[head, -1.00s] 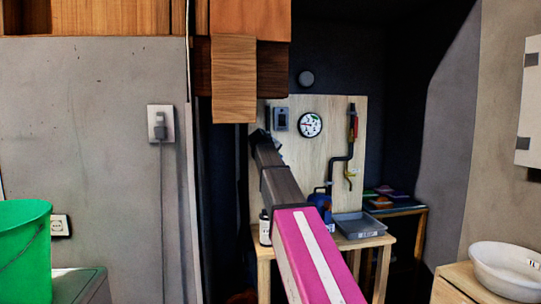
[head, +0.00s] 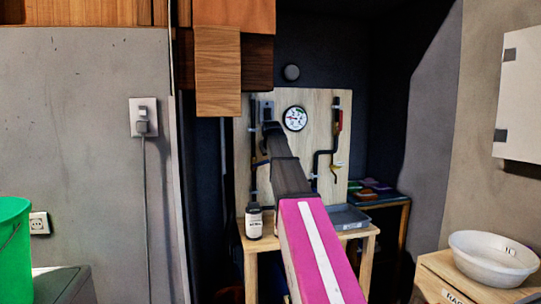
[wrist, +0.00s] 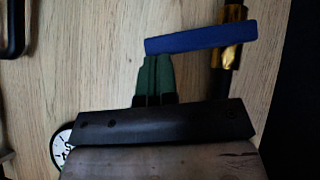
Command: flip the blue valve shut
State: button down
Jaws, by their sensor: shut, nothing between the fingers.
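The blue valve lever (wrist: 200,38) shows in the wrist view. It lies roughly crosswise to its black pipe, with its right end over the brass valve body (wrist: 230,52). My gripper (wrist: 155,75) has its green fingers shut and empty. Their tips are at the lever's left, free end, close to its lower edge; I cannot tell whether they touch. In the head view my gripper (head: 271,128) is in front of the wooden board (head: 325,100), beside the left pipe (head: 253,115). My arm hides most of the blue valve there.
A round gauge (head: 295,118) and a second pipe with a red handle (head: 340,120) are on the board. Below, a bench (head: 256,240) bears a bottle (head: 254,221) and a grey tray (head: 348,218). A wooden cabinet (head: 218,70) hangs at the upper left.

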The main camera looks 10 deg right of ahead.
jog(key=shift+a, duration=0.1)
jog(key=shift+a+f, duration=0.3)
jog(key=shift+a, duration=0.3)
